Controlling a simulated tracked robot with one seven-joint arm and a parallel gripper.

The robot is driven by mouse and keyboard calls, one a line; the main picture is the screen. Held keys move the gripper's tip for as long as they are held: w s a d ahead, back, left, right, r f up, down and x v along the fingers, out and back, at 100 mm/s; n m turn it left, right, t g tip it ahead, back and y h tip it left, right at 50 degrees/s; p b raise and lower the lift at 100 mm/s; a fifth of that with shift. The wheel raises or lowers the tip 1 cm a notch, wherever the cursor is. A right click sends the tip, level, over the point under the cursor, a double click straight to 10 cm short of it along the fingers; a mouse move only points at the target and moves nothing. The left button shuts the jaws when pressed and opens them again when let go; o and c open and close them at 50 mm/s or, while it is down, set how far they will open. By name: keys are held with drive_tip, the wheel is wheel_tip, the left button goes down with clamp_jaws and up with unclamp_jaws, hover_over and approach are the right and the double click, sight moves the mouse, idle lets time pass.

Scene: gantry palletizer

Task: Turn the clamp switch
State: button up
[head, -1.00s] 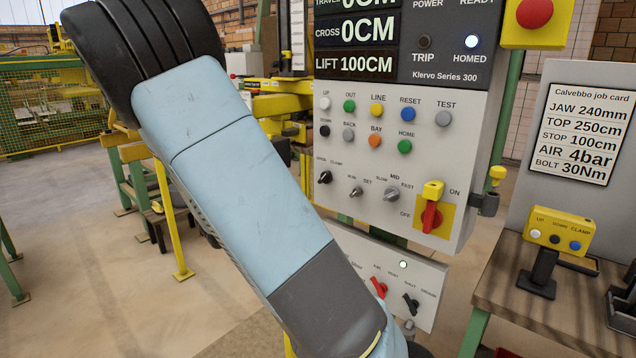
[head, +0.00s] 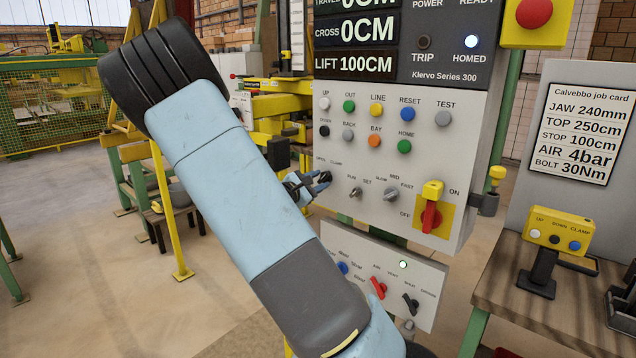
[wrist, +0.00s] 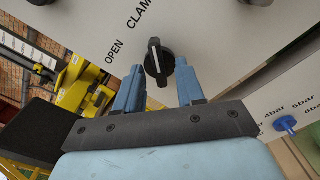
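The clamp switch is a black rotary knob (wrist: 158,60) with a white pointer line, on the grey panel beside the labels OPEN and CLAMP. In the wrist view it lies between and slightly beyond my two blue fingertips. My gripper (wrist: 159,70) is open, with a gap visible on both sides of the knob. In the head view my gripper (head: 316,185) is at the left edge of the panel, its fingertips at the knob and partly covering it. I cannot tell whether a finger touches it.
The control panel (head: 440,130) also carries coloured buttons, other selector knobs and a red on/off switch (head: 431,216). A lower panel (head: 425,275) with a blue knob (wrist: 287,123) and others sits below. A job card (head: 590,118) and a yellow pendant (head: 557,232) stand at the right.

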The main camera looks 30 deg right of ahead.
drive_tip(key=shift+d, duration=0.15)
clamp_jaws()
idle(0.4)
